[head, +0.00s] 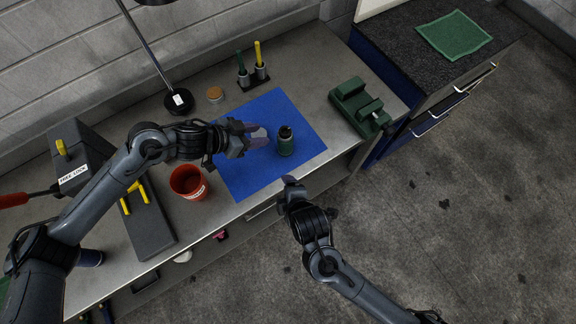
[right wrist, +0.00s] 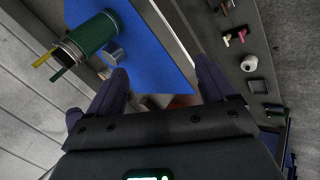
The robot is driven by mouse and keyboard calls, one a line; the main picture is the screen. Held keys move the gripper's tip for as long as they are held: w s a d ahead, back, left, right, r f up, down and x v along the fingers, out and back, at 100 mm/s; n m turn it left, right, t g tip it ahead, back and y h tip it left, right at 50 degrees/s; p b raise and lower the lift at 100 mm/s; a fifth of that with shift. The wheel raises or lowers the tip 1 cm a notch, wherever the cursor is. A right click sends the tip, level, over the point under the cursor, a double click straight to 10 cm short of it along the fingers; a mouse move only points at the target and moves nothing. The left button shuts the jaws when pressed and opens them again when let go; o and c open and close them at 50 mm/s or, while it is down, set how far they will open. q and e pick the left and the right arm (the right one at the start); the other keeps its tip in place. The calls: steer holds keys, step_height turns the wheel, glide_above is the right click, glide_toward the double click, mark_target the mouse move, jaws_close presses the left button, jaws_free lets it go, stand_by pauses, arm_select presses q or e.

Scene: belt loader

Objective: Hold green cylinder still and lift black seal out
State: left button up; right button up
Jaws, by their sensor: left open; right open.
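The green cylinder (head: 286,147) stands upright on the blue mat (head: 240,180). The black seal (head: 285,131) shows as a dark piece at its top. My right gripper (head: 289,181) is in front of the mat's near edge, apart from the cylinder. Its two fingers are spread and empty in the right wrist view (right wrist: 160,90).
A holder with green and yellow pens (head: 252,76) stands behind the mat. A green vise-like block (head: 358,105) is to the right. A red cup (head: 188,182) stands left of the mat, below my left arm. A lamp base (head: 178,101) is at the back.

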steer(key=w+a+f+n+t, duration=0.2)
steer(key=w+a+n, duration=0.1)
steer(key=n, duration=0.5)
steer(key=n+t+h, duration=0.2)
steer(key=n+t, duration=0.2)
steer(key=n, duration=0.4)
glide_toward(286, 150)
steer(key=shift+w+a+f, duration=0.2)
steer(key=shift+f, duration=0.2)
steer(key=shift+w+a+f, duration=0.2)
steer(key=shift+w+f, duration=0.05)
steer(key=shift+f, duration=0.1)
steer(key=shift+w+d+n, duration=0.3)
steer(key=shift+w+n, duration=0.2)
steer(key=shift+n, duration=0.4)
steer(key=shift+w+t, duration=0.25)
steer(key=shift+t, duration=0.05)
steer(key=x, duration=1)
steer(key=shift+f, duration=0.1)
jaws_close()
